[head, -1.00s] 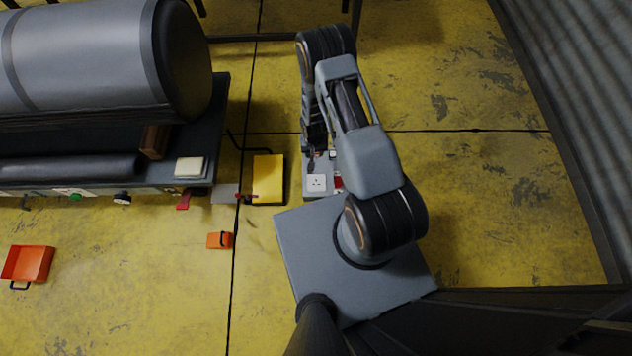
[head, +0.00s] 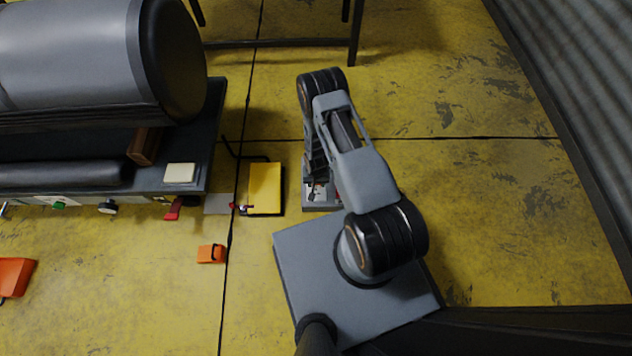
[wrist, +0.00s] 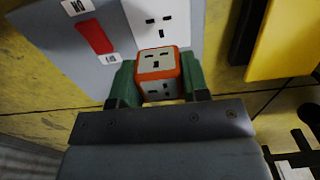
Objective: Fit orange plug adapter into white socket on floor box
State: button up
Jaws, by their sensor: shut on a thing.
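In the wrist view the orange plug adapter (wrist: 158,64), with a white face of slots, sits between the green fingertips of my gripper (wrist: 157,80), which is shut on it. The white socket (wrist: 160,20) on the grey floor box (wrist: 60,32) lies just beyond the adapter. The adapter overlaps the lower part of the socket in this view. I cannot tell whether they touch. In the head view the floor box (head: 318,207) is mostly hidden under my arm, and the adapter cannot be made out.
A red switch (wrist: 95,37) is on the floor box beside the socket. A yellow box (head: 265,188) stands close to its left. A dark bench (head: 190,140) with a large grey cylinder is further left. A small orange object (head: 211,254) lies on open yellow floor.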

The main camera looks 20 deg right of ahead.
aim_at(316, 192)
jog(key=shift+f, duration=0.15)
jog(key=shift+f+b, duration=2.75)
jog(key=shift+b, duration=0.2)
jog(key=shift+f+b, duration=0.65)
jog(key=shift+b, duration=0.25)
dwell(0.5)
jog(key=o, duration=1)
jog(key=shift+r, duration=0.1)
jog(key=shift+c, duration=0.2)
jog(key=shift+r, duration=0.1)
notch_tip(316, 192, up, 14)
jog(key=p, duration=0.6)
jog(key=shift+f+p, duration=0.2)
jog(key=shift+p, duration=0.1)
